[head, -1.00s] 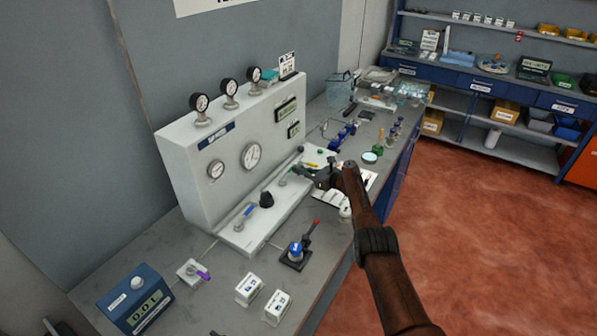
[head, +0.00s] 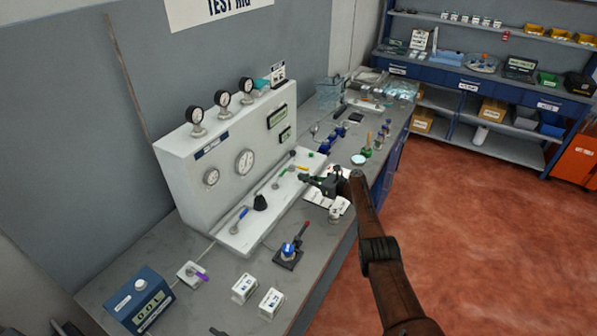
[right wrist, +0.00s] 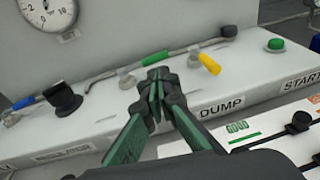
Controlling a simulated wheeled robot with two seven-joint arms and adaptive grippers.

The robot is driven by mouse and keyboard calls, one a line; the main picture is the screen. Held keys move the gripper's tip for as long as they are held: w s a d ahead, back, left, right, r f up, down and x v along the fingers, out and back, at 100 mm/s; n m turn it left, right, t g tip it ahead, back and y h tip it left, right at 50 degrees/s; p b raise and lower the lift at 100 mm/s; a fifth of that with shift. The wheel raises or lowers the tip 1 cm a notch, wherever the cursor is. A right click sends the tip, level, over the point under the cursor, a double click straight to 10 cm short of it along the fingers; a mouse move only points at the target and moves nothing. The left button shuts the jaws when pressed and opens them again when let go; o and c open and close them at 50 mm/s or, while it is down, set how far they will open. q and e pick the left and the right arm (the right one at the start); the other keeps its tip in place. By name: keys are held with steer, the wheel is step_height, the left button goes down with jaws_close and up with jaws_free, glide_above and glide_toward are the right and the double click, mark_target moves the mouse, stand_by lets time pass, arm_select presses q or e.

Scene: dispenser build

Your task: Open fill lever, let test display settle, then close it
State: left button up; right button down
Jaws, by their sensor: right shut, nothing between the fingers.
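My right gripper (head: 310,181) is shut and empty, just in front of the white rig's ledge. Its green fingers (right wrist: 155,95) fill the middle of the right wrist view. Behind them is a green-handled lever (right wrist: 156,58), partly covered; its label is hidden, so I cannot confirm it is the fill lever. To its right is a yellow-handled lever (right wrist: 209,63) above the DUMP label. A blue-handled lever (head: 238,220) is at the ledge's left. The panel carries two dark displays, a larger one (head: 277,117) and a smaller one (head: 285,134); their text is unreadable. My left gripper is out of view.
A black knob (head: 260,202) stands between the blue and green levers. A green button (right wrist: 275,44) is right of the yellow lever. A red-tipped lever device (head: 289,254), white boxes (head: 244,288) and a blue meter (head: 140,303) stand on the bench.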

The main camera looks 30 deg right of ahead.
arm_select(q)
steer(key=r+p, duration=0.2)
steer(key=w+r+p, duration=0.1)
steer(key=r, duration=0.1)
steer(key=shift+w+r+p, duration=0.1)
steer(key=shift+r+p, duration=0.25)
arm_select(e)
steer(key=v, duration=0.6)
steer(key=shift+d, duration=0.4)
steer(key=shift+r, duration=0.1)
